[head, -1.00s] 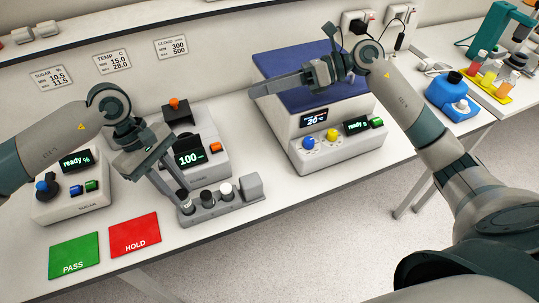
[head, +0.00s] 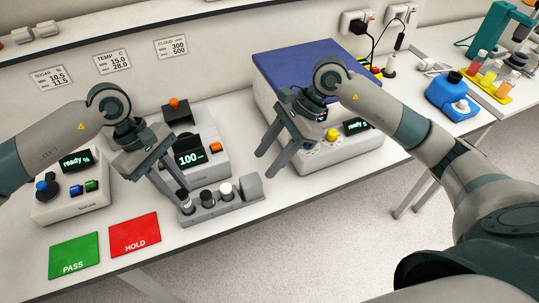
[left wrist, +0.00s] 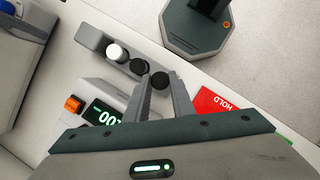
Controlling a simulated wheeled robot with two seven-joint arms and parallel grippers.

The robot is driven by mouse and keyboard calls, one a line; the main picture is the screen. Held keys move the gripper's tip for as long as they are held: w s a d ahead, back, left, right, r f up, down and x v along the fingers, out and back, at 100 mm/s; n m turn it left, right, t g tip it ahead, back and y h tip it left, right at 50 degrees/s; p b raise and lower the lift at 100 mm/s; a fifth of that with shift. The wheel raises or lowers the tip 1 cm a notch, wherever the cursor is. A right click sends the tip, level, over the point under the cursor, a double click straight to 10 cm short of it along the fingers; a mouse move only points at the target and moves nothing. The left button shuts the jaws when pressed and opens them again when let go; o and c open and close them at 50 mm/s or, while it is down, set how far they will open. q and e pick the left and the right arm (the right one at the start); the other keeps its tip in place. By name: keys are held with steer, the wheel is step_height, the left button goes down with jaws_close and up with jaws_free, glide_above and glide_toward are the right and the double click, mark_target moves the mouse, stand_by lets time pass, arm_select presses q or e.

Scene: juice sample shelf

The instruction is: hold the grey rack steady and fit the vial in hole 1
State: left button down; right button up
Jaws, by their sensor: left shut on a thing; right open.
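The grey rack (head: 222,213) stands near the bench's front edge, with a raised grey block (head: 251,187) at its right end. My left gripper (head: 178,196) is shut on a black-capped vial (head: 184,206) at the rack's left end. The left wrist view shows its black cap (left wrist: 159,80) between the fingertips; I cannot tell how deep the vial sits. A second black-capped vial (head: 207,198) and a white-capped one (head: 226,191) stand in the rack. My right gripper (head: 266,166) is open and empty, above and right of the block, apart from it.
A device reading 100 (head: 210,160) stands behind the rack. A larger blue-topped device (head: 300,62) is behind my right gripper. A red HOLD mat (head: 135,234) and a green PASS mat (head: 75,256) lie left of the rack. The bench's front edge is close.

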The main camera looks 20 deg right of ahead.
mark_target(253, 179)
steer(key=shift+x, duration=4.2)
steer(key=c, duration=0.6)
steer(key=shift+c, duration=0.2)
